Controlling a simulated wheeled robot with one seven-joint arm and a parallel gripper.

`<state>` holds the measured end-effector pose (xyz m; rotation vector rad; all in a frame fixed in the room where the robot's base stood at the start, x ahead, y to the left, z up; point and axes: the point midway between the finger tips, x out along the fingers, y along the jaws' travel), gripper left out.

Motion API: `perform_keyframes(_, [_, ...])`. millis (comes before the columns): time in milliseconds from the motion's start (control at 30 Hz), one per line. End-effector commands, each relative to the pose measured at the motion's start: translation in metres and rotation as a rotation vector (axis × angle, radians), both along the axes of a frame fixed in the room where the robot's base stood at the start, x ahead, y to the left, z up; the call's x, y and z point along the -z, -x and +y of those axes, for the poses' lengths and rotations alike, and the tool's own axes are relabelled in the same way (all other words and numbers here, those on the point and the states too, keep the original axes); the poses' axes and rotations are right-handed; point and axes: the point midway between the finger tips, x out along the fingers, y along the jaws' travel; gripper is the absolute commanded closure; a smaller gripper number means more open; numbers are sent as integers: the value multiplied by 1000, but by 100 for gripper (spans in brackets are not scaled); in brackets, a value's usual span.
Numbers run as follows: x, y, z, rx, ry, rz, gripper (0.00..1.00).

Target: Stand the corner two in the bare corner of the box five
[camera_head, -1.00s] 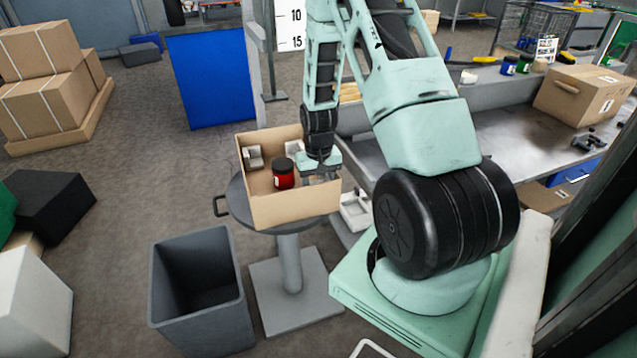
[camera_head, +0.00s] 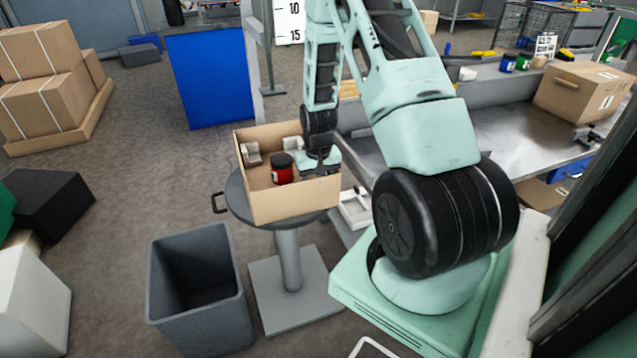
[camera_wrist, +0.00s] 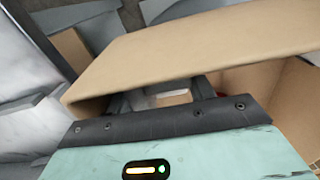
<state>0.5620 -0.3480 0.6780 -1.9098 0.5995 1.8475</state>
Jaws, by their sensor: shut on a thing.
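The open cardboard box (camera_head: 290,204) stands on a round grey pedestal table. One pale corner piece (camera_head: 251,155) stands in its back left corner and another (camera_head: 292,143) at its back right. A red jar with a dark lid (camera_head: 282,174) stands upright inside. My gripper (camera_head: 321,173) reaches down into the box's right side, right of the jar. In the wrist view my gripper (camera_wrist: 162,96) is shut on a pale corner piece (camera_wrist: 172,100), mostly hidden behind the gripper body and box wall (camera_wrist: 200,48). I cannot tell whether this piece touches the box floor.
A grey open bin (camera_head: 200,290) stands in front of the pedestal table (camera_head: 232,195). The workbench (camera_head: 510,125) on the right carries a closed carton (camera_head: 583,95). A white tray (camera_head: 356,208) lies low, just right of the box. The floor at left is partly clear.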

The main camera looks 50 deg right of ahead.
Motion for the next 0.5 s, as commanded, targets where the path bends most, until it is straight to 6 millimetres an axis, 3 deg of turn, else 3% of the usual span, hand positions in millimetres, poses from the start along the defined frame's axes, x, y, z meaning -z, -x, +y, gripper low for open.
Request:
perform_keyframes(33, [22,6,12,-7,-23,22,67])
perform_keyframes(467, [22,7,12,-8,-23,22,67])
perform_keyframes(500, [22,7,12,-8,-23,22,41])
